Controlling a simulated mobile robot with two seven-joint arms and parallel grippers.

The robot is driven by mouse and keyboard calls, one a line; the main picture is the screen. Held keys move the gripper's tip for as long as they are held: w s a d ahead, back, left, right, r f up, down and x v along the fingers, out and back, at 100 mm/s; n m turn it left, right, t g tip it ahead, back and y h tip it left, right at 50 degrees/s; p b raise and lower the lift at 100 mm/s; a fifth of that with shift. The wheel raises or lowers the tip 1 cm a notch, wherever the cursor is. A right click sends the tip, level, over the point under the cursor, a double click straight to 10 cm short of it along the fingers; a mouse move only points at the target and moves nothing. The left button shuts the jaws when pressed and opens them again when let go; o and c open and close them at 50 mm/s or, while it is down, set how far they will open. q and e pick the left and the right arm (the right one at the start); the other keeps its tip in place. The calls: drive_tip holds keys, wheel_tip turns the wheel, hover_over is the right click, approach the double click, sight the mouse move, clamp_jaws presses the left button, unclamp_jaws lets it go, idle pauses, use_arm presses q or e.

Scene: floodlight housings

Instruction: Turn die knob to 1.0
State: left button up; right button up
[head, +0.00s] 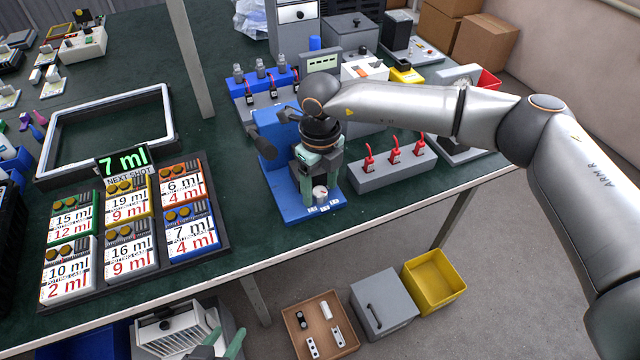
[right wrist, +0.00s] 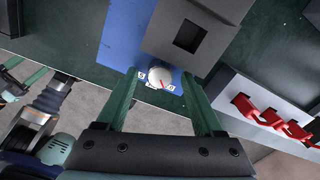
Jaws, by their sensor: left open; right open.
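The white round die knob (head: 320,193) sits at the front of a blue press base (head: 285,203), with small white labels beside it. In the right wrist view the knob (right wrist: 160,76) shows a red pointer mark towards its lower right edge; the label text is too small to read. My right gripper (head: 309,190) is open above the base at the knob. In the right wrist view its green fingers lie on either side of the knob with gaps; contact cannot be told. My left gripper (head: 222,342) is open and empty, low in front of the table.
A grey block with red-topped items (head: 393,165) stands right of the press. A "7 ml" sign (head: 122,161) stands behind a dark tray of numbered cards (head: 218,240) at left.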

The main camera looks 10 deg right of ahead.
sight(320, 192)
wheel_tip(320, 192, up, 13)
drive_tip(key=shift+f, duration=0.2)
drive_tip(key=shift+f, duration=0.1)
idle(0.5)
